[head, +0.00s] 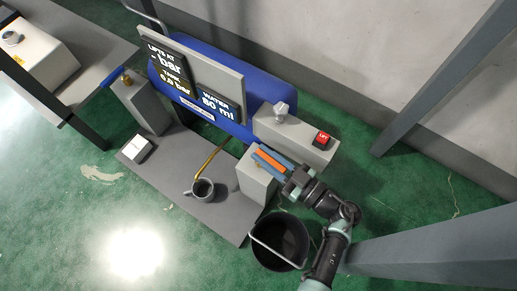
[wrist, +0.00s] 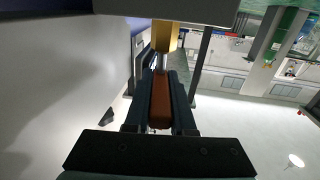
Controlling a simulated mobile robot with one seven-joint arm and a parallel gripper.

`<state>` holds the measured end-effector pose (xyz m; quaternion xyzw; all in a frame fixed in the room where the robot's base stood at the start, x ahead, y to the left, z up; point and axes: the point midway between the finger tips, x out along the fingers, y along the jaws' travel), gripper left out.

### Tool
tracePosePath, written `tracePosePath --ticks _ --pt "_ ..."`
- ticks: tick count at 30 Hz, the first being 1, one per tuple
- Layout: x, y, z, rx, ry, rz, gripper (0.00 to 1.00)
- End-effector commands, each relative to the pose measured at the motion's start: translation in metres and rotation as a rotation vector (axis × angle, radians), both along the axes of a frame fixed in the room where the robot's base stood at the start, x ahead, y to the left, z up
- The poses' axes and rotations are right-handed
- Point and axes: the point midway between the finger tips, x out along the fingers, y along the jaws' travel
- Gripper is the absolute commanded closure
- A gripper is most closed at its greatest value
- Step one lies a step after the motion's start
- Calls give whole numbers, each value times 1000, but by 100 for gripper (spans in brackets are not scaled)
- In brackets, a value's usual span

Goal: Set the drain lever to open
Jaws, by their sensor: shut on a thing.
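The drain lever has an orange-red handle (head: 272,160) on the right grey block (head: 258,178) of the machine. My gripper (head: 262,157) is shut on this handle, with one blue-grey finger along each side. In the wrist view the handle (wrist: 161,100) lies lengthwise between the two fingers (wrist: 161,88). A brass valve part (wrist: 165,36) shows just beyond the fingertips. The fingers hide the lever's pivot in the head view, so I cannot tell which setting it has.
A blue tank (head: 262,92) carries display panels reading water 80 ml. A grey cup (head: 202,189) stands below a brass spout (head: 210,157). A black bucket (head: 278,243) stands beneath my arm. A red switch (head: 322,138) and a blue-handled valve (head: 113,78) are nearby. A grey post rises at right.

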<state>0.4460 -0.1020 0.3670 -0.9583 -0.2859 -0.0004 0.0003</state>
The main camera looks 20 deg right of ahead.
Motion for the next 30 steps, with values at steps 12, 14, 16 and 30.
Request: tracePosePath --ticks 12,14,16,30 --pt "1 -3 2 -4 -5 -6 100" --pt "1 -3 2 -4 -5 -6 69" --pt "1 -3 2 -3 -4 -6 56" --pt "-1 -1 11 -2 0 -1 48"
